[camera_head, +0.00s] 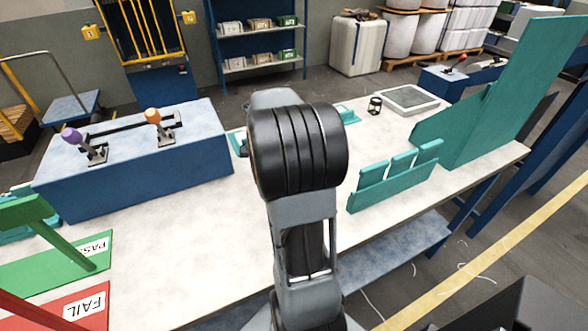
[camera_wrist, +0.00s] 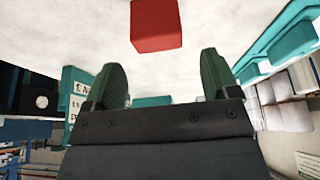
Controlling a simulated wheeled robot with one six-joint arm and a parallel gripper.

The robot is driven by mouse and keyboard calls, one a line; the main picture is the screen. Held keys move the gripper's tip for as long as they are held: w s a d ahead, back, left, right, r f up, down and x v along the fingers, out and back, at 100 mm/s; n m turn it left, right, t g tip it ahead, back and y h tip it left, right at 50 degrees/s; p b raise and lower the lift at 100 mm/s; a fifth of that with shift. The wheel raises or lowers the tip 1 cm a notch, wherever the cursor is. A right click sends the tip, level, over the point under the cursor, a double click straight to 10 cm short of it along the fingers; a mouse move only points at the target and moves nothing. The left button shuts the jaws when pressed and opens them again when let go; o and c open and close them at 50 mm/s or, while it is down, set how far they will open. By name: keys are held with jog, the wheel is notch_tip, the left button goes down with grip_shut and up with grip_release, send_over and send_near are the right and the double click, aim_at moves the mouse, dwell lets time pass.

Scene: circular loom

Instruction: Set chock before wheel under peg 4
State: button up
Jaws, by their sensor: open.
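A red block (camera_wrist: 155,25), possibly the chock, sits on the pale tabletop (camera_wrist: 80,25) at the top of the wrist view. My gripper (camera_wrist: 162,62) is open, with its two green fingers apart and nothing between them. The red block is beyond the fingertips, apart from them. In the head view my arm hides the gripper and the block. A teal panel with a white numbered label (camera_wrist: 76,103) shows at the left of the wrist view. I cannot make out a wheel or peg 4 in either view.
In the head view, a teal slotted rack (camera_head: 395,177) stands right of my arm on the bench (camera_head: 200,240). A blue box with two levers (camera_head: 140,165) stands left. A grey tray (camera_head: 408,99) and small black-and-white item (camera_head: 375,104) lie behind.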

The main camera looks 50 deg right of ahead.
jog(key=shift+p+x, duration=0.35)
jog(key=shift+x, duration=2.35)
jog(key=shift+r, duration=0.1)
jog(key=c, duration=1.2)
